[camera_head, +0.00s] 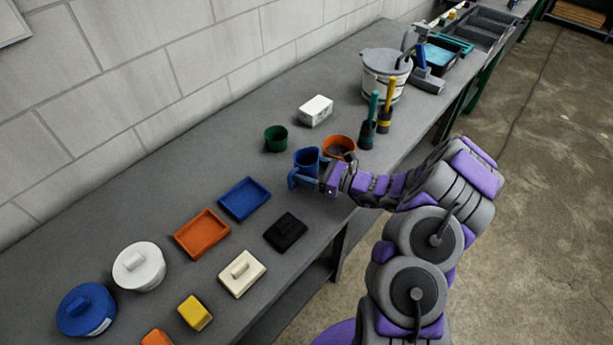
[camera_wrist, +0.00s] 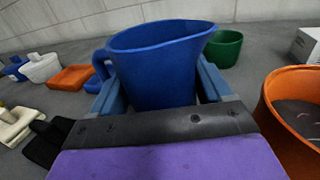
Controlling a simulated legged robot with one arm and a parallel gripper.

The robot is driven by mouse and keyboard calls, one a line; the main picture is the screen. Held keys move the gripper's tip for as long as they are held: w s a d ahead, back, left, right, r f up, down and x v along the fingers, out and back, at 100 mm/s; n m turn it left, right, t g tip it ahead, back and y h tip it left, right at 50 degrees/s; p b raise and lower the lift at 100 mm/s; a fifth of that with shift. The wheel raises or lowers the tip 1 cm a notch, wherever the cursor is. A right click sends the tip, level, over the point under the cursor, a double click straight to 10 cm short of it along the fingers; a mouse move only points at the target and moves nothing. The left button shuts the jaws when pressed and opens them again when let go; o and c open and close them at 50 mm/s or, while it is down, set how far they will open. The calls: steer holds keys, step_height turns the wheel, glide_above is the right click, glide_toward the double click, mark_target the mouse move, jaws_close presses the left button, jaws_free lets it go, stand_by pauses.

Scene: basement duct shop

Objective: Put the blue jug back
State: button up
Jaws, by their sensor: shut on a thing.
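The blue jug (camera_head: 307,160) stands upright on or just above the grey workbench; I cannot tell which. It also shows large in the wrist view (camera_wrist: 160,62), with its handle on the left. My gripper (camera_head: 308,180) is shut on the jug, with one blue finger on each side of its body in the wrist view (camera_wrist: 158,95). The lower part of the jug is hidden behind the gripper.
An orange pot (camera_head: 338,147) stands close right of the jug, and a green cup (camera_head: 276,139) behind it. A white box (camera_head: 316,110) is farther back.

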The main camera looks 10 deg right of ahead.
mark_target(307, 175)
steer(key=shift+w+a+f, duration=0.15)
steer(key=shift+w, duration=0.2)
step_height(307, 175, down, 3)
steer(key=shift+f+b, duration=0.2)
steer(key=shift+b, duration=0.5)
steer(key=o, duration=1.1)
steer(key=shift+c, duration=0.2)
steer(key=shift+s+r, duration=0.1)
